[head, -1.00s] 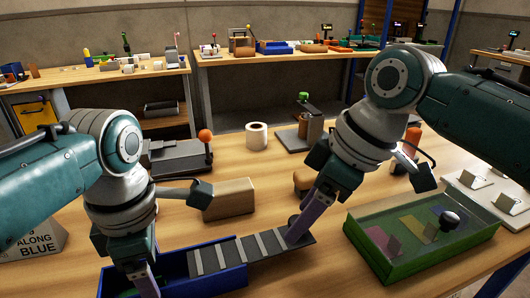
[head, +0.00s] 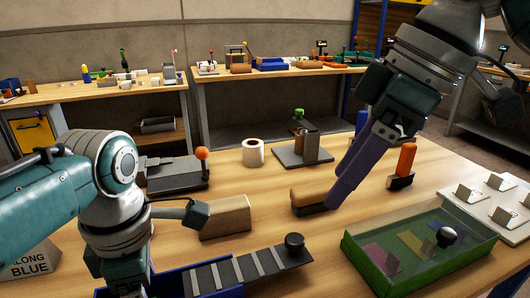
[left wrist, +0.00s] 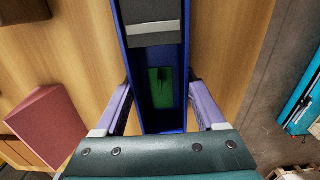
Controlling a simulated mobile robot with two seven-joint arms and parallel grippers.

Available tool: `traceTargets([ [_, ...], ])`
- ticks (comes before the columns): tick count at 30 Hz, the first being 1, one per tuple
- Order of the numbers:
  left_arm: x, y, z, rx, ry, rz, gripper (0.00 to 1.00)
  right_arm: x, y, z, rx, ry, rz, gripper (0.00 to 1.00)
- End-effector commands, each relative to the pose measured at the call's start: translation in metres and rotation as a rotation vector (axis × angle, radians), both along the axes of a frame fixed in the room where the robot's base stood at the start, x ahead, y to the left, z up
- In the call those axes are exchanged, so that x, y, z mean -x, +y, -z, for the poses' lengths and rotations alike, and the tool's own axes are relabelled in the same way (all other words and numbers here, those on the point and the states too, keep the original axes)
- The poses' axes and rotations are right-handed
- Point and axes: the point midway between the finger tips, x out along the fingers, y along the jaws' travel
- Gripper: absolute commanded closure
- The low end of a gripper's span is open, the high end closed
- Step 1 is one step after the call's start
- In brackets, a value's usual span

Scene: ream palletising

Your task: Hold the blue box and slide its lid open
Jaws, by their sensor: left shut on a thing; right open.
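The blue box (left wrist: 181,60) sits on the table under my left gripper (left wrist: 160,98), whose two fingers are shut on its side walls. In the left wrist view its near part is uncovered, with a green piece (left wrist: 160,90) inside. The grey striped lid (head: 232,272) is slid partly out towards the right in the head view and sticks out past the box's end. A black knob (head: 294,241) stands at the lid's outer end. My right gripper (head: 332,198) is open and empty, up and to the right of the knob, apart from it. The left fingertips are hidden in the head view.
A cardboard-coloured block (head: 226,217) stands behind the box. A green tray with a clear cover (head: 420,240) lies to the right. A brown-topped block (head: 308,198), a paper roll (head: 253,152) and a grey stand (head: 303,150) are farther back. Bare table lies between the lid and the green tray.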

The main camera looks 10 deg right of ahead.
Motion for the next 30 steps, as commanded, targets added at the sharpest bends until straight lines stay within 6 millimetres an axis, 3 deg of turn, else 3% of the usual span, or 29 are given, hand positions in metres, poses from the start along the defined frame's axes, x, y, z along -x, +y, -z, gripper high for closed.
traceTargets([
  [2, 0.000, 0.000, 0.000, 0.000, 0.000, 0.000, 0.95, 0.000, 0.000, 0.000, 0.000, 0.000, 0.000, 0.33],
  [3, 0.000, 0.000, 0.000, 0.000, 0.000, 0.000, 0.26, 0.000, 0.000, 0.000, 0.000, 0.000, 0.000, 0.33],
  [10, 0.000, 0.000, 0.000, 0.000, 0.000, 0.000, 0.00, 0.000, 0.000, 0.000, 0.000, 0.000, 0.000, 0.33],
  [22, -0.001, -0.001, -0.008, 0.002, -0.002, 0.001, 0.00, 0.000, 0.000, 0.000, 0.000, 0.000, 0.000, 0.33],
  [26, -0.001, -0.001, -0.024, 0.002, -0.004, 0.000, 0.00, 0.000, 0.000, 0.000, 0.000, 0.000, 0.000, 0.33],
  [30, -0.001, -0.001, -0.054, 0.002, -0.005, 0.001, 0.00, 0.000, 0.000, 0.000, 0.000, 0.000, 0.000, 0.33],
])
